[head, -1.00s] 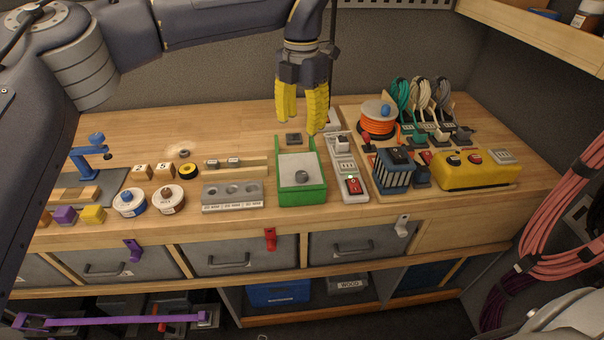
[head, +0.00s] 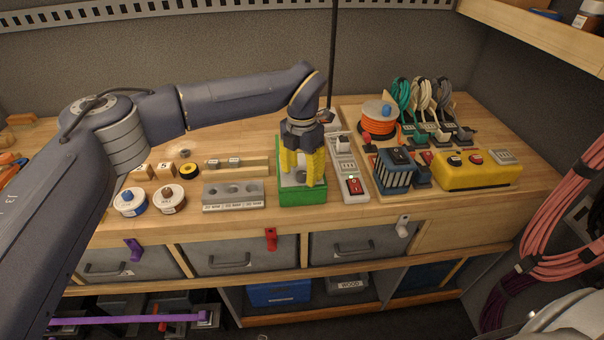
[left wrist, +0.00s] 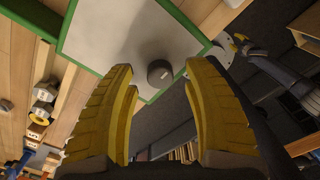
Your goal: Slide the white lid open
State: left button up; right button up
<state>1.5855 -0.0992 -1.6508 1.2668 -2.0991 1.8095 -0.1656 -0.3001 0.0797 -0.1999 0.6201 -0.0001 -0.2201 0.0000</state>
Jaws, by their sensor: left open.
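The white lid (left wrist: 130,40) lies in the top of the green box (head: 302,197) on the bench. It carries a round dark grey knob (left wrist: 159,73). In the head view my left gripper (head: 302,182) points down over the box and hides most of the lid. Its yellow fingers are open. In the left wrist view the left gripper (left wrist: 163,110) has the knob ahead between its two fingers, and no contact shows.
A grey block with holes (head: 233,195) stands just left of the box. A power strip with a red switch (head: 354,186) lies close on its right. A yellow box (head: 478,170) and an orange cord reel (head: 379,125) stand farther right.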

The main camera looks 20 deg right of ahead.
pick_arm(q)
jog(key=shift+f, duration=0.55)
jog(key=shift+c, duration=0.3)
grip_shut()
